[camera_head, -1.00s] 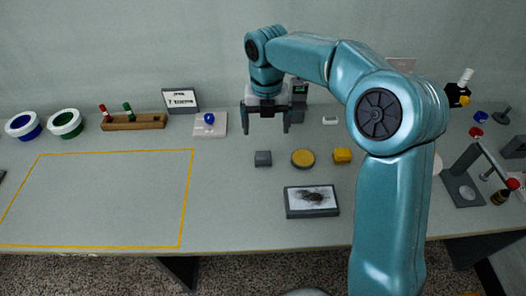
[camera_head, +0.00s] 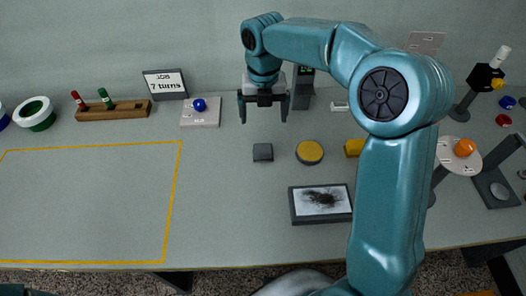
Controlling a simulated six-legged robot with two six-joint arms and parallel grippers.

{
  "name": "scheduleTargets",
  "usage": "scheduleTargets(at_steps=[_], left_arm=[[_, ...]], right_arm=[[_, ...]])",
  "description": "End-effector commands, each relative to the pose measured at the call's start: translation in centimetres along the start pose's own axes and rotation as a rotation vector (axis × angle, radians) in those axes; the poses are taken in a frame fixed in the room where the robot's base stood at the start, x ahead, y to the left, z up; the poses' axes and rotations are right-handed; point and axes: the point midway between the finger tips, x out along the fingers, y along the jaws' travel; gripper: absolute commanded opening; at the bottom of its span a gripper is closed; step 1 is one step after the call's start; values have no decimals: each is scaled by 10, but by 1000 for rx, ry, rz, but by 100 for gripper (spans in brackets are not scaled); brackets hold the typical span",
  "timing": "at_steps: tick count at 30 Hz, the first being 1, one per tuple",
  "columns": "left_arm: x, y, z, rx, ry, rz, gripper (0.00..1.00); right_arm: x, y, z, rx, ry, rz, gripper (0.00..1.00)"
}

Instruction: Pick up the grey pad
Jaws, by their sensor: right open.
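The grey pad (camera_head: 263,152) is a small dark grey block on the table, left of a round yellow disc. My right gripper (camera_head: 264,118) points down with its two fingers spread apart and nothing between them. In the picture it is just above and beyond the pad, not touching it. The exact height above the table is hard to tell. My left gripper is out of view.
The round yellow disc (camera_head: 310,152) and a yellow block (camera_head: 354,147) are right of the pad. A framed picture tray (camera_head: 321,221) is in front. A wooden rack (camera_head: 113,111) and a white plate with a blue ball (camera_head: 200,119) stand at the back left. A yellow-outlined area is clear.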

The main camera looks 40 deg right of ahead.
Motion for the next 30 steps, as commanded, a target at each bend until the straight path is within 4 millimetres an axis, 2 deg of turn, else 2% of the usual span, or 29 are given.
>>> scheduleTargets(at_steps=[6, 12, 19, 25, 30], left_arm=[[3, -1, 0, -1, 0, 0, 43], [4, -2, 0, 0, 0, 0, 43], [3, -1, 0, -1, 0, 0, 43], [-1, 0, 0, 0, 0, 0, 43], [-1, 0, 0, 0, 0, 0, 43]], right_arm=[[51, -1, -3, 0, 6, -2, 94], [90, 0, -2, 0, 4, -2, 94], [107, 0, 2, 1, 3, 0, 94], [140, 0, 12, 0, 4, -1, 94], [152, 1, 12, 0, 1, 1, 94]])
